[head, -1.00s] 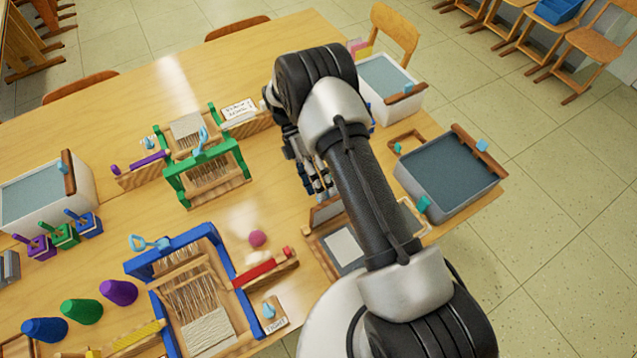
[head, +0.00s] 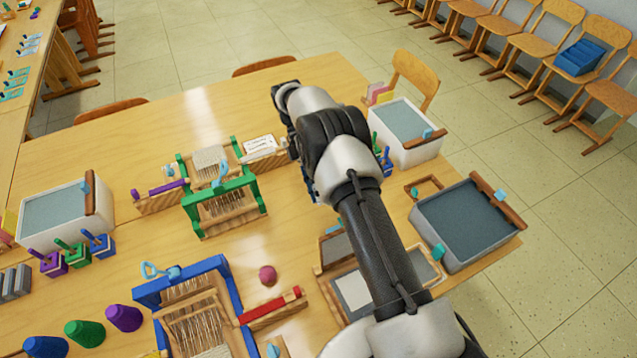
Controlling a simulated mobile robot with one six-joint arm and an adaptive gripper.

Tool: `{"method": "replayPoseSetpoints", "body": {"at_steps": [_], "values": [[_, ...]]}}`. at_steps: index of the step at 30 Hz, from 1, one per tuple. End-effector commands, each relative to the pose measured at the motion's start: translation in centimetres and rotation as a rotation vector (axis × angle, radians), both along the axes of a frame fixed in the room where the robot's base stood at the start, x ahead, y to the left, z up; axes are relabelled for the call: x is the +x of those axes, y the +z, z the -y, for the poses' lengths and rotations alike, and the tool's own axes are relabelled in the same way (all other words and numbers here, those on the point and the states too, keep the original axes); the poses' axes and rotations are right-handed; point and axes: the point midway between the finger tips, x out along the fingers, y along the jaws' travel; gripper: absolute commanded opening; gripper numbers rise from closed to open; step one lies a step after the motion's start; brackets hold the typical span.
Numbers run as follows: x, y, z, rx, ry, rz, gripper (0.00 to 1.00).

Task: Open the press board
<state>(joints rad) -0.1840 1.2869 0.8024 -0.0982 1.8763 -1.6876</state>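The press board is most likely the wood-framed board (head: 332,299) at the table's near right edge, partly covered by my arm. A white sheet (head: 353,291) lies on its grey surface. At its far side a grey panel with a wooden edge (head: 336,248) appears raised at an angle, with a blue tab (head: 333,229) at its top. How far it is tilted is hard to tell. My gripper (head: 309,187) is mostly hidden behind my wrist, above the table on the far side of the panel. Its fingers and any contact are not clear.
A grey-topped tub (head: 462,221) stands right of the board, and a white tub (head: 403,125) behind it. A blue loom (head: 222,265), a red-handled wooden piece (head: 272,309) and a pink ball (head: 267,275) lie left. A green loom (head: 220,188) stands farther back.

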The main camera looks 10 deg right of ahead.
Motion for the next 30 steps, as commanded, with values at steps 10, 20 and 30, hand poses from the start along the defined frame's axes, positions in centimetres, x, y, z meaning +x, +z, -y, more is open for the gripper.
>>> {"method": "replayPoseSetpoints", "body": {"at_steps": [10, 20, 30], "values": [[1.3, 1.5, -0.4, -0.001, 0.0, -0.002, 0.33], [1.3, 1.5, -0.4, -0.001, 0.0, -0.003, 0.33], [1.6, 2.8, -0.3, -0.014, -0.022, 0.028, 0.33]]}}
